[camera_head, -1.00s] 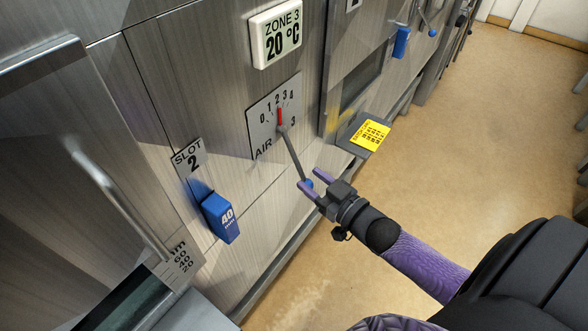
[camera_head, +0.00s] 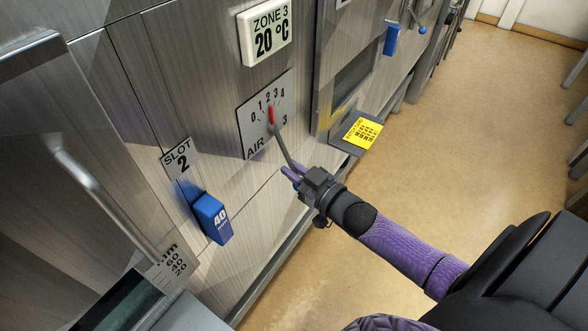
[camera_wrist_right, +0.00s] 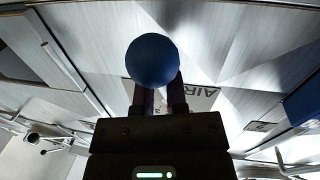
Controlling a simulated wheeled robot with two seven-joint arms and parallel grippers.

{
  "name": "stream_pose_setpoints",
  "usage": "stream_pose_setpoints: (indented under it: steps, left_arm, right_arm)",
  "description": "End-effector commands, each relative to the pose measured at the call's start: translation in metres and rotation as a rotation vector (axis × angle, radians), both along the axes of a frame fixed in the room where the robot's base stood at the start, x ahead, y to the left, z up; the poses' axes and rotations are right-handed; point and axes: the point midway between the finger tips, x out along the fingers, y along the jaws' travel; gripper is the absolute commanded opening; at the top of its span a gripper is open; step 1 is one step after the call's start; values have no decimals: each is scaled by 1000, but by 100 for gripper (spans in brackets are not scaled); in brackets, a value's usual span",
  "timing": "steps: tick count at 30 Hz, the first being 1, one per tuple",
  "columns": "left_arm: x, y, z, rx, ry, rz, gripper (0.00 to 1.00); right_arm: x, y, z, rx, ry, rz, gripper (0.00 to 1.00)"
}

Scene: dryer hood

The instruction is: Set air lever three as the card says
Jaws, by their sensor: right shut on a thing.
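My left gripper is not in view.
A ZONE 3 display (camera_head: 265,32) reads 20 °C above the plate. A blue slot 2 handle (camera_head: 211,218) marked 40 is at lower left. A long metal handle (camera_head: 108,205) is further left. Open floor (camera_head: 450,150) lies right of the machine.

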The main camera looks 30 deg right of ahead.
Motion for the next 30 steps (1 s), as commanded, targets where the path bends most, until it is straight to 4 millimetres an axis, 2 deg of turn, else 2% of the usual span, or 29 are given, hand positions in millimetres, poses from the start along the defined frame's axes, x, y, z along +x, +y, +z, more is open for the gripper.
stream_pose_setpoints:
  steps: [30]
  left_arm:
    - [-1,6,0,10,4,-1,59]
  right_arm:
    - [0,0,-1,0,1,0,0]
